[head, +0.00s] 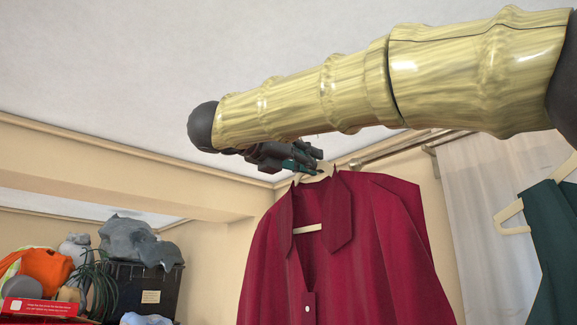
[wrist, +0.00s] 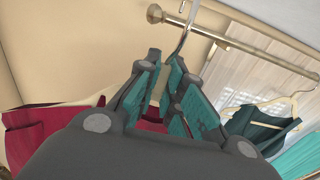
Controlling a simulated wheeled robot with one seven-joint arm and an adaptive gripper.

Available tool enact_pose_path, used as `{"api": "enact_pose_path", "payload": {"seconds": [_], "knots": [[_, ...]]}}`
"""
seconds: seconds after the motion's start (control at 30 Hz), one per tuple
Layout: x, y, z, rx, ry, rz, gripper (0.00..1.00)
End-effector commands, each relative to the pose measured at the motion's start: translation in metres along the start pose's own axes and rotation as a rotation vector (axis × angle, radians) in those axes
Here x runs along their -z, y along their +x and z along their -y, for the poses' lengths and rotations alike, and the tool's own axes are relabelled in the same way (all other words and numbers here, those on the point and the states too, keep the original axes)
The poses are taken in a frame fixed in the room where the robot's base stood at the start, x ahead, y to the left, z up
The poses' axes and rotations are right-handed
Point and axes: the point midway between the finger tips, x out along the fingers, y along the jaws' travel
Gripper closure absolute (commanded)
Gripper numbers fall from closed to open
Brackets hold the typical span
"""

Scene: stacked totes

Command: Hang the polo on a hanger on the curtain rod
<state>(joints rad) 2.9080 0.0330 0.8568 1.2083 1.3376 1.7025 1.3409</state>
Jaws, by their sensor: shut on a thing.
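The dark red polo (head: 350,250) hangs upright on a cream hanger (head: 308,229) below my gripper (head: 308,163). Part of the polo also shows in the wrist view (wrist: 35,133). My gripper (wrist: 166,78) is shut on the hanger's neck, with its teal pads on either side. The hanger's metal hook (wrist: 187,30) rises above the fingers and crosses the curtain rod (wrist: 240,46) near its left end in the wrist view. I cannot tell whether it is over the rod or only beside it. In the head view the rod (head: 400,143) runs behind and right of my gripper.
A dark green garment (head: 555,240) hangs on another cream hanger (head: 510,212) at the right. A white curtain (head: 475,210) hangs behind. At lower left are a black tote (head: 150,285) with grey items on top, an orange item (head: 45,268) and a red box (head: 40,308).

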Motion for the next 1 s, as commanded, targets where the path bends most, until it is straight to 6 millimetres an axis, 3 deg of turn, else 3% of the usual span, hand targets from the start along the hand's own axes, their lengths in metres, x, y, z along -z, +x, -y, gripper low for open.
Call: {"api": "enact_pose_path", "payload": {"seconds": [0.7, 1.0], "knots": [[0.002, -0.005, -0.002, -0.012, 0.002, 0.000, 1.00], [0.000, 0.015, -0.002, -0.009, 0.001, 0.000, 1.00]]}}
